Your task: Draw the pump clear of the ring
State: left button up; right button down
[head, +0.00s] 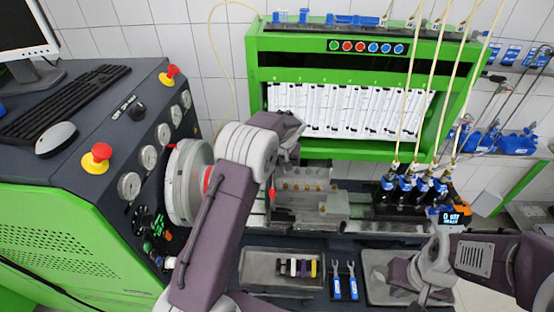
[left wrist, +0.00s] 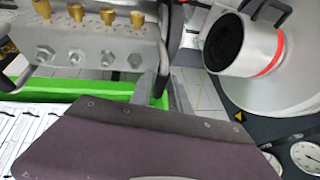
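The pump, a grey metal block with brass fittings, sits on the bench bed in the head view (head: 305,185). Its bolted side fills the upper left of the left wrist view (left wrist: 90,45). The white ring with a red band and dark opening (left wrist: 245,48) is at the upper right there, with a visible gap between it and the pump. My left gripper (left wrist: 150,85) is at the pump's ring-side end; its fingers are mostly hidden, so its grip is unclear. My right gripper (head: 412,282) is over the right tray, with nothing visible in it; its finger gap is unclear.
The round drive wheel (head: 188,180) and the gauge console (head: 140,140) stand left of the pump. Black valves with blue tops (head: 405,185) stand to the right. A tray (head: 255,270) with coloured pieces, blue-handled wrenches (head: 345,285) and another tray (head: 375,262) lie in front.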

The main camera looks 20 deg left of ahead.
pick_arm(q)
jog(key=shift+w, duration=0.1)
grip_shut()
dwell(1.2)
jog(key=shift+d, duration=0.2)
dwell(0.4)
jog(key=shift+w+d, duration=0.2)
jog(key=shift+d, duration=0.05)
jog(key=shift+w+d, duration=0.15)
jog(key=shift+d, duration=0.65)
